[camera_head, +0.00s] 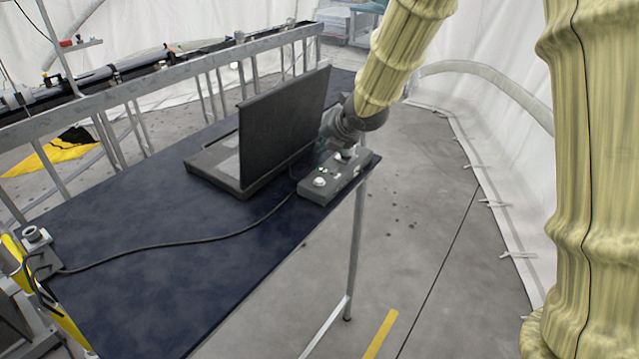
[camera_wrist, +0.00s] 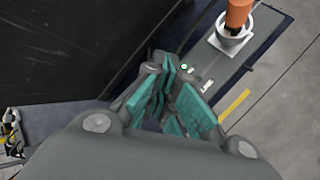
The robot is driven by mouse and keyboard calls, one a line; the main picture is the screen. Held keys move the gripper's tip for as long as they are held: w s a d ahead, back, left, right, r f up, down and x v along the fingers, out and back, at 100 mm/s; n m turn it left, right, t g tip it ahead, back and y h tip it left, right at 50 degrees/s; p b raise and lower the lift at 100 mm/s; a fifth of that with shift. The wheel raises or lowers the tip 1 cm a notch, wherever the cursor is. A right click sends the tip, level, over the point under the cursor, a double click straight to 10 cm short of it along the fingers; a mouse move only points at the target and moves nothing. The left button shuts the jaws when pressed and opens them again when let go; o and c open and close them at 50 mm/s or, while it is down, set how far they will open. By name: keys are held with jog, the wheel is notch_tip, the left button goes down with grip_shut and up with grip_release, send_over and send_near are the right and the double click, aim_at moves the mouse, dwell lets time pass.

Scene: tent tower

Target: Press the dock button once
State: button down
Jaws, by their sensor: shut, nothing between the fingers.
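A grey control box (camera_head: 328,188) lies on the dark table, at the right end beside the laptop. It has round white fittings and small green lights on top. In the wrist view, an orange knob in a white ring (camera_wrist: 232,42) stands on the box, beside a green light (camera_wrist: 184,67). I cannot read any label that tells which part is the dock button. My gripper (camera_head: 323,146) is just above the far end of the box, partly hidden by my wrist. Its teal-padded fingers (camera_wrist: 178,100) are shut and empty, beside the knob. I cannot tell whether they touch the box.
An open black laptop (camera_head: 282,125) stands close to the left of my gripper. A black cable (camera_head: 190,241) runs from the box across the dark blue table (camera_head: 150,300) to a small grey device (camera_head: 38,250). A metal railing (camera_head: 170,80) runs behind. Open floor lies right of the table.

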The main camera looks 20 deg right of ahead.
aim_at(323, 179)
jog(key=shift+f+b, duration=2.45)
jog(key=shift+f, duration=1.1)
jog(key=shift+f, duration=0.1)
jog(key=shift+f+b, duration=0.3)
jog(key=shift+f+b, duration=0.4)
jog(key=shift+f, duration=0.1)
jog(key=shift+r, duration=0.1)
jog(key=shift+r+p, duration=0.75)
jog(key=shift+r, duration=0.1)
jog(key=shift+r+p, duration=2.05)
jog(key=shift+r, duration=0.45)
